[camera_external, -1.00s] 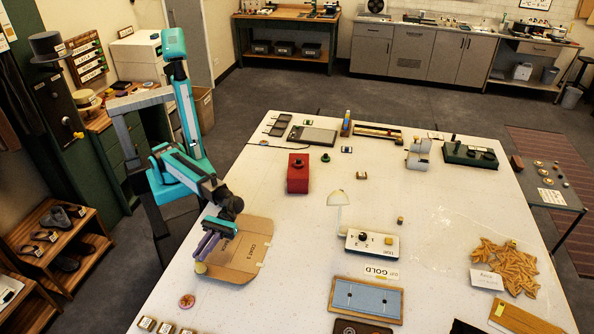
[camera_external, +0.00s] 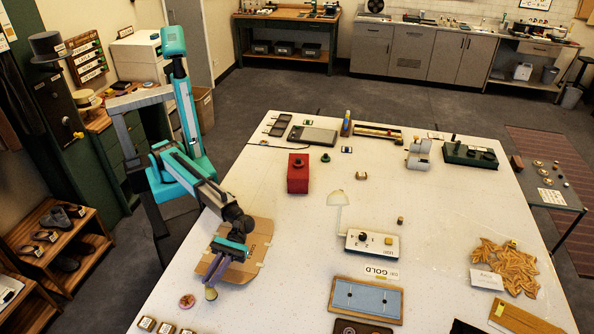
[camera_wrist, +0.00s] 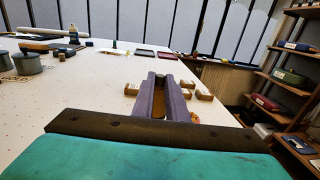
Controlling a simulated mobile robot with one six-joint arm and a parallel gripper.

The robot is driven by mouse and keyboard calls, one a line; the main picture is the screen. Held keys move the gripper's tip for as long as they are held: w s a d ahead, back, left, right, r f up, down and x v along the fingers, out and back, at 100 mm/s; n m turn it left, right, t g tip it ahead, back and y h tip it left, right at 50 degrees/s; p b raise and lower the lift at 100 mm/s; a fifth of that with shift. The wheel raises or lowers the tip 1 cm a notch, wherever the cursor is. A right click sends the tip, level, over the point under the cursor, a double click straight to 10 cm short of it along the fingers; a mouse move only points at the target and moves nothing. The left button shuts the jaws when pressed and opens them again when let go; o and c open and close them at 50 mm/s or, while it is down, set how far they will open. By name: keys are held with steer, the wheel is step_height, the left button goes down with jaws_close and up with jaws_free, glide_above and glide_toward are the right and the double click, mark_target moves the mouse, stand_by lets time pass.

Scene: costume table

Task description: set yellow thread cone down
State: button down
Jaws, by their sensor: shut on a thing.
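The yellow thread cone (camera_external: 211,294) is a small yellowish piece at the fingertips in the external view, low over or on the white table near the cardboard sheet. My gripper (camera_external: 213,282) has purple fingers shut on it. In the wrist view, the fingers of my gripper (camera_wrist: 162,78) reach forward over the table, and they hide most of the cone between them. I cannot tell whether the cone touches the table.
The cardboard sheet (camera_external: 236,270) lies under my wrist. A round reddish disc (camera_external: 187,301) lies to the left of the cone. Several small labelled blocks (camera_external: 147,324) stand at the front edge. The white table (camera_external: 275,305) is clear to the right of the cone.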

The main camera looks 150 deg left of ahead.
mark_target(210, 294)
steer(key=shift+w+d+f, duration=0.1)
steer(key=shift+w+f, duration=0.05)
steer(key=shift+w, duration=1.45)
steer(key=shift+w+f+p, duration=0.5)
steer(key=shift+w+f, duration=0.4)
steer(key=shift+f, duration=0.1)
steer(key=shift+f+p, duration=0.4)
steer(key=shift+f, duration=0.25)
steer(key=c, duration=1.8)
jaws_free()
steer(key=shift+f, duration=0.1)
steer(key=shift+o, duration=0.2)
steer(key=shift+f+b, duration=0.2)
steer(key=shift+b, duration=0.25)
